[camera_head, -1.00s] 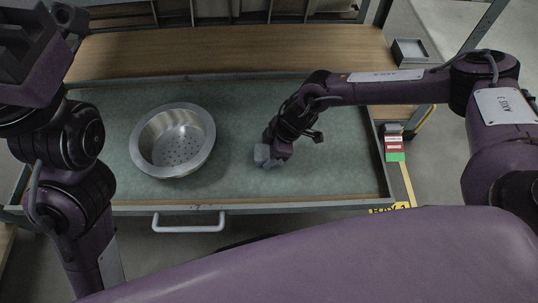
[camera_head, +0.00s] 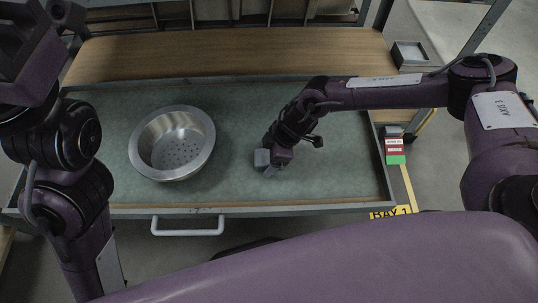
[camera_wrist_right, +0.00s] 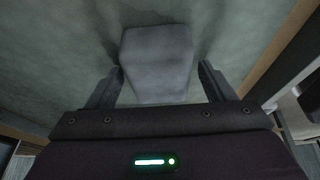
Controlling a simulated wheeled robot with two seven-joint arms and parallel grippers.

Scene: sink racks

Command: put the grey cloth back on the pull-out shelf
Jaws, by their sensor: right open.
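The grey cloth (camera_head: 262,158) is a small block-like bundle on the green-grey surface of the pull-out shelf (camera_head: 230,190). In the right wrist view the cloth (camera_wrist_right: 157,62) lies just ahead of and partly between the two fingers, with gaps beside it. My right gripper (camera_head: 270,168) is open at the cloth, low over the shelf; its fingers also show in the right wrist view (camera_wrist_right: 160,85). In the head view the gripper hides part of the cloth. My left arm stands at the left edge of the head view; its fingertips cannot be made out.
A metal colander (camera_head: 172,143) stands on the shelf left of the cloth. A wooden board (camera_head: 230,50) lies behind the shelf. A white handle (camera_head: 187,226) is on the front edge. A small grey tray (camera_head: 410,53) is at the back right. The shelf's right part is clear.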

